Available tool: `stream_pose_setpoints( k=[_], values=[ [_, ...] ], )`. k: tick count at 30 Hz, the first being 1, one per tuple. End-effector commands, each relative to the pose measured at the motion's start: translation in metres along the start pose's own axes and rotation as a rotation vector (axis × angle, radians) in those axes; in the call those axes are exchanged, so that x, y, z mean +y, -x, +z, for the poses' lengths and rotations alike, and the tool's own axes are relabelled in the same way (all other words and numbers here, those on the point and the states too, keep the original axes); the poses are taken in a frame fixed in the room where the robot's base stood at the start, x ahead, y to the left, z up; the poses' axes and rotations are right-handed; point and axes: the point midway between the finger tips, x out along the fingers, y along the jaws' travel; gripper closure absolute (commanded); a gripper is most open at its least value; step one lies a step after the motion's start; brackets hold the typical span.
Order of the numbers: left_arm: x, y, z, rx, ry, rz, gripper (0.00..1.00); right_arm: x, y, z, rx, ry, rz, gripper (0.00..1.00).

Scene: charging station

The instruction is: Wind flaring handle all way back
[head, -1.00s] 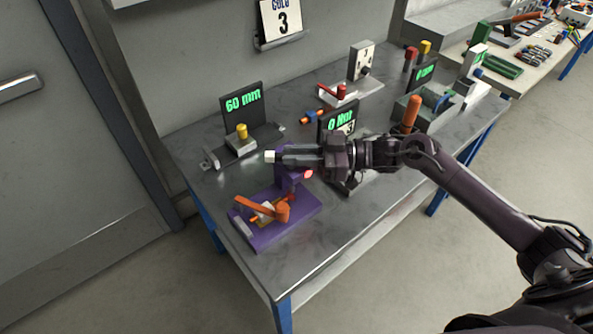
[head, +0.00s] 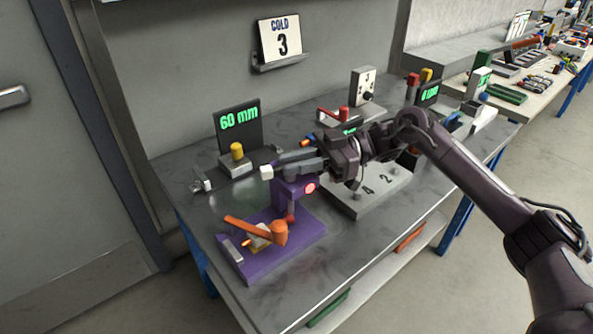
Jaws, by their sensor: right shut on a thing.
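The flaring tool is a purple device (head: 262,262) at the table's front left corner. Its orange handle (head: 250,227) lies across its base, slanting down to the right to an orange knob (head: 280,233). A small yellowish piece sits under the handle. The tool's purple upright (head: 292,190) has a lit red button on its side. My right gripper (head: 276,168) is above and behind the handle, apart from it, its fingers pointing left past the upright. It is shut on a small white block (head: 266,173). My left gripper is not in view.
A black gauge reading 60 mm (head: 238,120) with a yellow knob (head: 236,151) stands behind my gripper. A grey block numbered 4 and 2 (head: 378,193) stands to the right, below my arm. A "COLD 3" card (head: 281,38) is on the wall.

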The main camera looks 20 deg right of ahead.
Motion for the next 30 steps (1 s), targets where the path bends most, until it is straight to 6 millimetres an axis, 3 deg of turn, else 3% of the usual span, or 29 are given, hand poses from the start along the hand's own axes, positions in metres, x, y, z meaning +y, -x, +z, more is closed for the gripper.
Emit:
stream_pose_setpoints(
  k=[15,16,20,30],
  values=[
    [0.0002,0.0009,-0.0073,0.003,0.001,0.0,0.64,-0.0003,-0.0011,0.0003,0.0,0.0,-0.012,1.0],
    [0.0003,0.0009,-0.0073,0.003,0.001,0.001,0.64,-0.0003,-0.0011,0.0003,0.0,0.0,-0.012,0.81],
    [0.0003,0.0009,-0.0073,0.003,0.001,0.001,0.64,-0.0002,-0.0009,0.0003,0.0,0.0,-0.011,0.64],
    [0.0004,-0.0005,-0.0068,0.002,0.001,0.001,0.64,0.0002,0.0022,0.0007,-0.001,0.001,-0.009,0.62]
  ],
)
